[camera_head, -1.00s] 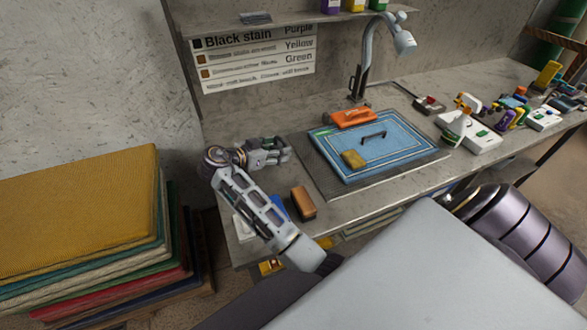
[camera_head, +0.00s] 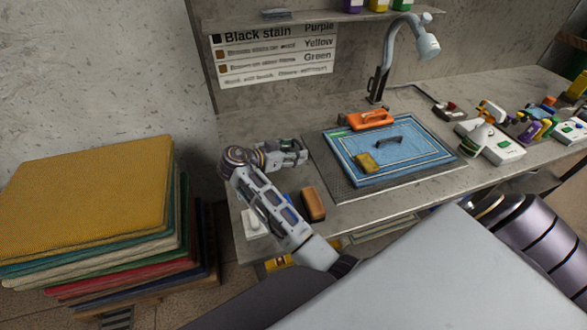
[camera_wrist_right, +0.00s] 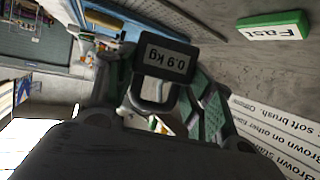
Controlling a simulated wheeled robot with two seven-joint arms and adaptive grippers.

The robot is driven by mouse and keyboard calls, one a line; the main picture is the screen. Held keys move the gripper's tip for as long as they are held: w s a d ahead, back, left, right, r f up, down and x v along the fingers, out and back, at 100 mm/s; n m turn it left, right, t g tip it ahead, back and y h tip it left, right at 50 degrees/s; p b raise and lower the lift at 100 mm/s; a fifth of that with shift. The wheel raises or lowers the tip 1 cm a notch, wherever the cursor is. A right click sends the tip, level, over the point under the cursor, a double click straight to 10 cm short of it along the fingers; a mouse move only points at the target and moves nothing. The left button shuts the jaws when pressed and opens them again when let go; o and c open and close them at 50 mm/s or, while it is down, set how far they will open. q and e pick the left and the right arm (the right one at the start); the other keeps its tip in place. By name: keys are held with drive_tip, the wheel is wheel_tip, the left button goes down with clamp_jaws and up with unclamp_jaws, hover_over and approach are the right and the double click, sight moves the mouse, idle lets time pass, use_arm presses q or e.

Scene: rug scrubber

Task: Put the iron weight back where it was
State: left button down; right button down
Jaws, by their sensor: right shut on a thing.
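In the head view my right gripper (camera_head: 300,152) is over the left part of the counter, left of the blue rug (camera_head: 345,160). The weight cannot be made out clearly there. My left gripper is not in view.
A brown block (camera_head: 313,204) lies at the front edge. A faucet (camera_head: 384,70) stands behind. Stacked rugs (camera_head: 85,200) are left.

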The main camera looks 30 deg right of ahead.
drive_tip(key=shift+f, duration=1.85)
drive_tip(key=shift+f+p, duration=0.4)
drive_tip(key=shift+f, duration=1.5)
drive_tip(key=shift+f, duration=0.15)
drive_tip(key=c, duration=0.6)
unclamp_jaws()
drive_tip(key=shift+o, duration=0.2)
